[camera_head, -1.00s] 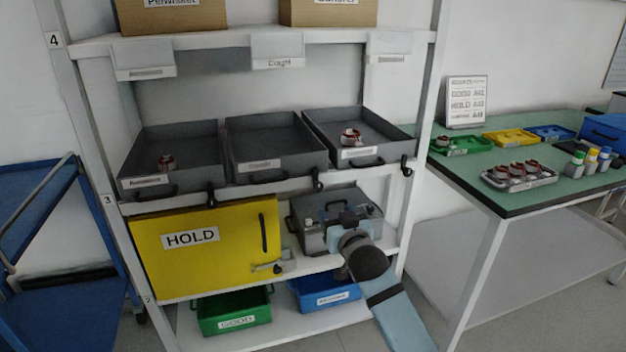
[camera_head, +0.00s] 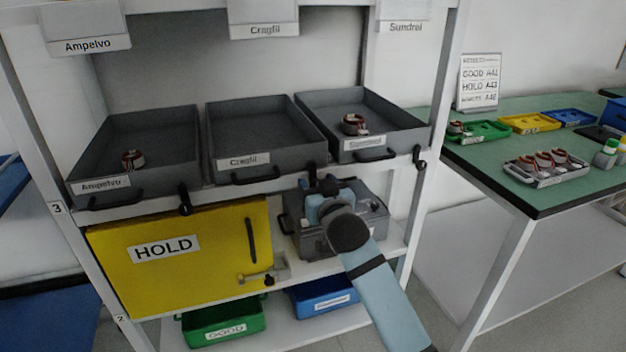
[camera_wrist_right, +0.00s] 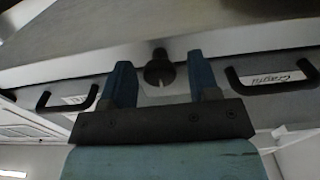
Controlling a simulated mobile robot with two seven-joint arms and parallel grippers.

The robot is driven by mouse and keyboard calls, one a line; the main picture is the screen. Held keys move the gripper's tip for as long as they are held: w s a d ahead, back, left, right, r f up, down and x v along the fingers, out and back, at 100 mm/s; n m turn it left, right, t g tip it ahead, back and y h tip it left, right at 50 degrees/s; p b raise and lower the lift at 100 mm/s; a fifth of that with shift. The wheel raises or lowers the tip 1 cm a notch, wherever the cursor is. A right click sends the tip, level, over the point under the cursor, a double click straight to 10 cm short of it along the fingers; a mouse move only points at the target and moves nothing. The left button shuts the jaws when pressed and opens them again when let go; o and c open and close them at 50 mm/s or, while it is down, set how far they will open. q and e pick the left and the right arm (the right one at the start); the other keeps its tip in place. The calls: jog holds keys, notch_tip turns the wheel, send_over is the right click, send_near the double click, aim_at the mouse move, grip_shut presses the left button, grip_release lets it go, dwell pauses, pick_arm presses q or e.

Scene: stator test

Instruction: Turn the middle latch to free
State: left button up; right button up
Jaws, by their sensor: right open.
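The middle latch (camera_head: 311,171) is a small black piece on the front edge of the shelf, between the Cragfil and Sundrel trays. In the head view its lower part is hard to separate from my dark fingertips. In the right wrist view the latch (camera_wrist_right: 159,68) is a round black knob with a pale slit. My right gripper (camera_head: 318,186) is just below it at the shelf edge. In the wrist view the open right gripper (camera_wrist_right: 160,82) has one blue finger on each side of the knob, with gaps showing. My left gripper is not in view.
The Cragfil tray (camera_head: 212,149) and Sundrel tray (camera_head: 398,116) flank the latch, with handles in front. Other latches are at left (camera_head: 184,202) and right (camera_head: 419,158). Below are a yellow HOLD door (camera_head: 130,275) and a grey box (camera_head: 374,220).

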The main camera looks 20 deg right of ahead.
jog(key=shift+w, duration=0.35)
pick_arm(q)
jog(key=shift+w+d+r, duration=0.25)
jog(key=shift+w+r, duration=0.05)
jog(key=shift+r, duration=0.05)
pick_arm(e)
jog(key=shift+s, duration=0.1)
jog(key=c, duration=0.9)
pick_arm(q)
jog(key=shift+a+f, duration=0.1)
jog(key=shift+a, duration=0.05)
pick_arm(e)
jog(key=shift+r, duration=0.1)
